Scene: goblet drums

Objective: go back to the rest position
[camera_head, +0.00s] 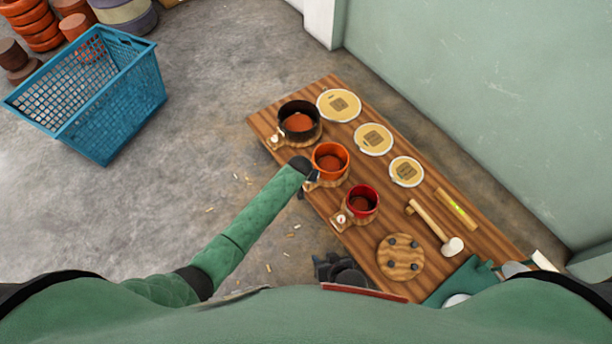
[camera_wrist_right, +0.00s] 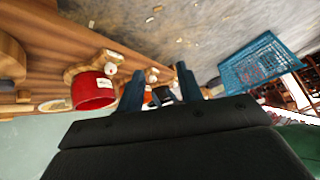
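My left gripper (camera_head: 306,178) reaches in at the table's near edge, right beside the orange drum (camera_head: 330,148); its fingers are too small and dark to tell whether they are open or shut, or touching the drum. My right gripper (camera_head: 328,268) is beside the table's near edge, below the red drum (camera_head: 375,205). In the right wrist view, the right gripper's two fingers (camera_wrist_right: 160,90) stand apart with nothing held between them. The red drum (camera_wrist_right: 92,92) shows left of them, and dark and orange shapes lie beyond.
The wooden table (camera_head: 455,225) holds a black drum (camera_head: 283,112), several pale discs (camera_head: 373,139), a mallet (camera_head: 430,222), a yellow stick (camera_head: 456,208) and a round pegged board (camera_head: 401,270). A blue basket (camera_head: 120,110) stands on the floor at left. Floor between is mostly clear.

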